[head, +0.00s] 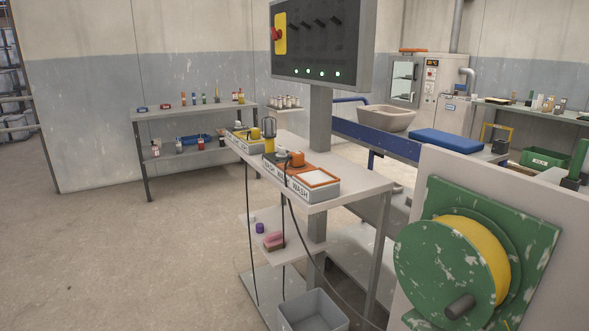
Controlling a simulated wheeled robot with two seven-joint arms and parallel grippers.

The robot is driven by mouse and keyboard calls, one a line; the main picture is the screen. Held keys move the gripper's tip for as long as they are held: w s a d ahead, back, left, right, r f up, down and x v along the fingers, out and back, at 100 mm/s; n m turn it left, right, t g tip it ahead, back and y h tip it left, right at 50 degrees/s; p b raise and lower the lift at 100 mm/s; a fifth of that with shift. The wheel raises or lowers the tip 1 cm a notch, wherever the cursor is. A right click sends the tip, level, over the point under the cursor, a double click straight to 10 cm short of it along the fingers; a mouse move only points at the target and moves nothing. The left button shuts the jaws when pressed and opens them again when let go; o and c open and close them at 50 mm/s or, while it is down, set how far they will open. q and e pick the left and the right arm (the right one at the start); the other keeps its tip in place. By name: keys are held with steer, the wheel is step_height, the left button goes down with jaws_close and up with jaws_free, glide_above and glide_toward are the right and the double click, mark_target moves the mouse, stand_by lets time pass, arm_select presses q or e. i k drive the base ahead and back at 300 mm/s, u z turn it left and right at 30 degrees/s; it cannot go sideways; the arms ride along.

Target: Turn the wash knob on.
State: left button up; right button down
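A dark control panel (318,50) stands on a grey post above the white bench. It carries a row of several small black knobs or levers (308,24) with a row of lit green lamps (308,71) below. Labels on it are too small to read, so I cannot tell which knob is the wash knob or how it is set. A box lettered WASH (318,193) sits at the near end of the bench, with an orange rim and a pale top. Neither of my grippers shows in the head view.
A red stop button (277,34) sits on a yellow plate at the panel's left. The white bench (350,188) has hanging cables and a grey bin (312,312) below. A green reel (455,262) stands at the near right. Floor to the left is clear.

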mark_target(282, 150)
steer(key=u, duration=0.55)
steer(key=k, duration=1.3)
steer(key=u, duration=0.9)
steer(key=i, duration=2.1)
steer(key=z, duration=0.2)
steer(key=i, duration=2.2)
steer(key=z, duration=0.85)
